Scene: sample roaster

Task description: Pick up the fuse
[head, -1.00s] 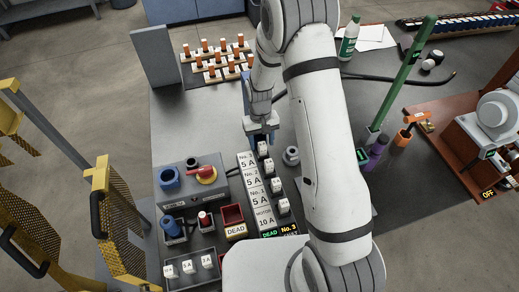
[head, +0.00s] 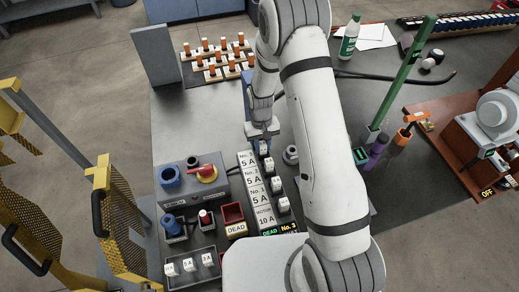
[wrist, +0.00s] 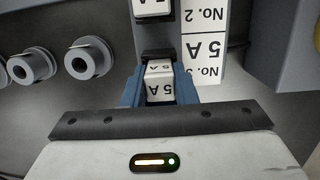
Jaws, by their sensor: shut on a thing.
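A row of white fuses stands along the fuse board, beside the white label strip (head: 257,190). My gripper (head: 263,141) is at the far end of this row, pointing down, at the No. 3 position. Its blue fingers (wrist: 159,92) are shut around the white fuse (wrist: 159,70) marked 5 A, one on each side. The fuse's lower part is hidden, so I cannot tell whether it is seated or raised. Another fuse (wrist: 153,8) stands beyond it in the wrist view. A small display (head: 280,230) reads DEAD and No.3.
Left of the row are a grey box with a red handle (head: 205,170), a red bin (head: 233,213) labelled DEAD and a grey tray (head: 193,283) with three loose fuses. A grey round fitting (head: 290,154) stands close right. A green post (head: 400,85) rises further right.

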